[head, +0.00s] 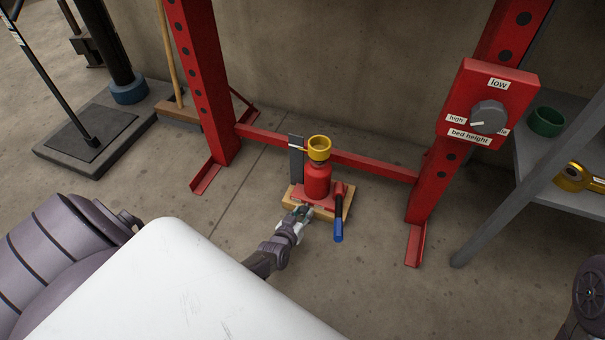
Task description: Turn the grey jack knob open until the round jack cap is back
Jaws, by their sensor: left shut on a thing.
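The red jack (316,181) stands upright on a wooden board (347,205) between the feet of the red press frame. Its round yellow jack cap (319,142) sits on top, with a short gap of neck showing below it. My left gripper (298,217) is at the front left of the jack's base, shut on what appears to be the grey jack knob. The knob is mostly hidden by the fingers, so its turn cannot be read.
A dark grey plate (296,165) stands upright behind the jack. A handle with a blue grip (338,230) points forward at its right. The red frame (209,90) carries a bed height dial (489,116). A grey shelf (558,178) is at right. The floor in front is clear.

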